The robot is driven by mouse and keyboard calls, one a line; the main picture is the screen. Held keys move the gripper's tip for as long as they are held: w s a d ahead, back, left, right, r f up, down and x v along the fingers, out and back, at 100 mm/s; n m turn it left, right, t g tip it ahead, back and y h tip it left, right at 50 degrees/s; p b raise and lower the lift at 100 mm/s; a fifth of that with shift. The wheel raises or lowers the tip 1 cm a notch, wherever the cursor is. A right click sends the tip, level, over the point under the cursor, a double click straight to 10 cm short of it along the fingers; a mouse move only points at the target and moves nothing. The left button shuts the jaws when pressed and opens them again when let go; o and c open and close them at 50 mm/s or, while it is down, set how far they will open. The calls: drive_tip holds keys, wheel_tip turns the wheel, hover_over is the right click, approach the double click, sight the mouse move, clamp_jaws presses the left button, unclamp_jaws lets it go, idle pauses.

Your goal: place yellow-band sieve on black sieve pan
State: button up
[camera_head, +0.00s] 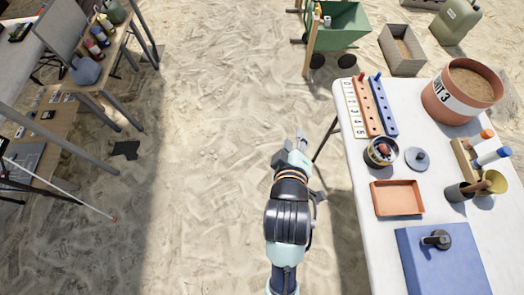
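My gripper (295,146) is over the sand, to the left of the white table and apart from it. Its fingertips are small in this view, so I cannot tell how far apart they are; I see nothing held. A round metal container with a yellowish band (370,158) stands on the table, with reddish and dark things inside; I cannot tell if it is the yellow-band sieve. I cannot make out a black sieve pan. A grey disc with a knob (417,159) lies to the right of the container.
The white table (355,215) holds an orange tray (397,198), a blue case (443,268), peg racks (383,105), a terracotta sand tub (447,105) and a dark cup (456,193). Another table (130,15) stands at left, a green cart (345,25) behind. Sand between is open.

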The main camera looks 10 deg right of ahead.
drive_tip(key=s+a+r+m+y, duration=0.1)
drive_tip(key=a+r+m+y, duration=0.1)
drive_tip(key=a, duration=0.5)
drive_tip(key=s+a+r+m+t+y, duration=0.1)
drive_tip(key=s+a+r+m+y, duration=0.1)
drive_tip(key=a, duration=0.5)
drive_tip(key=shift+s+r+m+y, duration=0.2)
drive_tip(key=shift+r+m+y, duration=0.3)
drive_tip(key=shift+m, duration=0.6)
drive_tip(key=shift+d, duration=0.1)
